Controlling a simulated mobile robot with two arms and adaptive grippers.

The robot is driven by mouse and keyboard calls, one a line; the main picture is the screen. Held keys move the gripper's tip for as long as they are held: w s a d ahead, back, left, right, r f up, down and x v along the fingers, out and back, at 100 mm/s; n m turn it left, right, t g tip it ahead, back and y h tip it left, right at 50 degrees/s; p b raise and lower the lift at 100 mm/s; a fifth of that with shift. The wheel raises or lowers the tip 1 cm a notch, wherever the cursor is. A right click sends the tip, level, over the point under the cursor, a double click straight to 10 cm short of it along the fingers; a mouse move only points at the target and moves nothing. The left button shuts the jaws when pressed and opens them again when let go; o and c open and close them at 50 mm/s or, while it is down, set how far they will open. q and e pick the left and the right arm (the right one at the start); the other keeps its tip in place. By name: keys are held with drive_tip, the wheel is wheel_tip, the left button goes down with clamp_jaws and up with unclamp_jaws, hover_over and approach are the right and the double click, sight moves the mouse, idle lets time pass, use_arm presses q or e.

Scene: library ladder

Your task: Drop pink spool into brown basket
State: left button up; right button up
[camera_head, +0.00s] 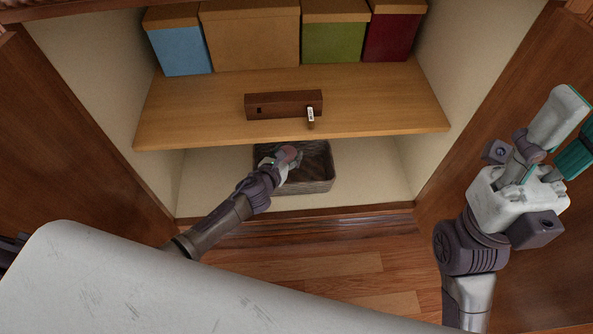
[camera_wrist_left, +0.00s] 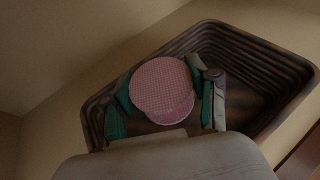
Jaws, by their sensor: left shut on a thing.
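The pink spool (camera_wrist_left: 160,88) is between the two green-padded fingers of my left gripper (camera_wrist_left: 163,105) in the left wrist view. The gripper is shut on it. The brown basket (camera_head: 318,186) stands on the cabinet's bottom board, below the middle shelf. In the head view my left gripper (camera_head: 283,160) and the spool (camera_head: 288,154) are over the basket's left part. The basket's rim (camera_wrist_left: 262,40) surrounds them in the wrist view; how deep they are is hard to tell. My right gripper (camera_head: 566,130) is raised at the right, its fingers spread with nothing between them.
The wooden shelf (camera_head: 380,100) overhangs the basket's back and carries a brown block (camera_head: 283,104) with a small tagged piece at its front. Blue, brown, green and red boxes (camera_head: 333,40) stand behind. Open cabinet doors (camera_head: 75,130) flank the opening. Bare bottom board lies beside the basket.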

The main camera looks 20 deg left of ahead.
use_arm(q)
drive_tip(key=o, duration=1.1)
drive_tip(key=shift+s, duration=0.1)
drive_tip(key=v, duration=0.8)
drive_tip(key=shift+f, duration=0.1)
